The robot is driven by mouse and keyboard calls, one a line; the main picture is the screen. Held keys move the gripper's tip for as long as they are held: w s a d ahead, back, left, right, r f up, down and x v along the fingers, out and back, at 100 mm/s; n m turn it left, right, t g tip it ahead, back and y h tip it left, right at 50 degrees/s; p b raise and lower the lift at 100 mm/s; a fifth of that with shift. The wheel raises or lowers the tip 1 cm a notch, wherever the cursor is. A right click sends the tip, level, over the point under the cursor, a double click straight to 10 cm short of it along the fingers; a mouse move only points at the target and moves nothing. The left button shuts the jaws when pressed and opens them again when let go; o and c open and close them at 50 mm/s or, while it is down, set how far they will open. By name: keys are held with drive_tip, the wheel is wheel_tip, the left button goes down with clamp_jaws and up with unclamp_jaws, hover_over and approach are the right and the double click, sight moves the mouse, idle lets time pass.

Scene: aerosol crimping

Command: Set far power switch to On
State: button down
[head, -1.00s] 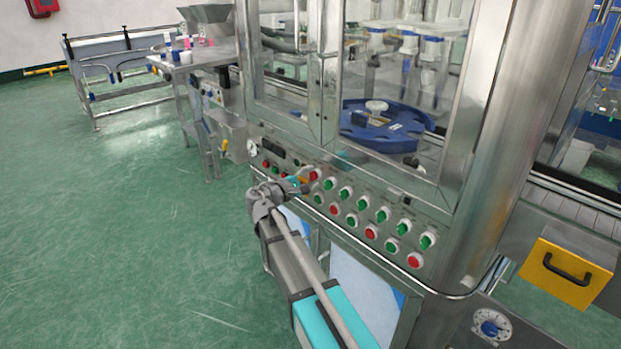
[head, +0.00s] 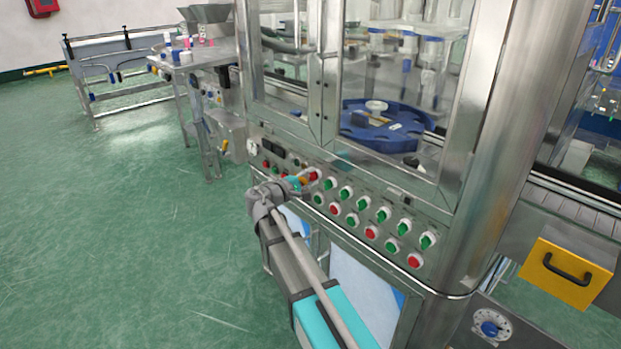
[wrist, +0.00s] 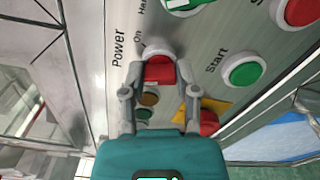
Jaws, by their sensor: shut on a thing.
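The power switch (wrist: 160,72) is a red knob on a pale round base, under the printed words "Power" and "On" in the wrist view. My gripper (wrist: 158,68) is shut on this red knob, one finger on each side. The fingers hide part of the knob, so its exact setting is hard to read. In the head view my gripper (head: 312,177) is at the upper left part of the machine's control panel (head: 390,200), and the knob itself is largely hidden there.
Several green and red knobs and buttons sit close to the right, including a green Start button (wrist: 242,71). A red knob on a yellow plate (wrist: 208,120) lies just beside my fingers. Glass doors (head: 390,110) rise above the panel. The green floor at left is clear.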

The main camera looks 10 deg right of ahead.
drive_tip(key=m, duration=0.5)
drive_tip(key=shift+m, duration=2.4)
drive_tip(key=shift+c, duration=1.8)
unclamp_jaws()
drive_tip(key=shift+a, duration=0.1)
drive_tip(key=v, duration=1.2)
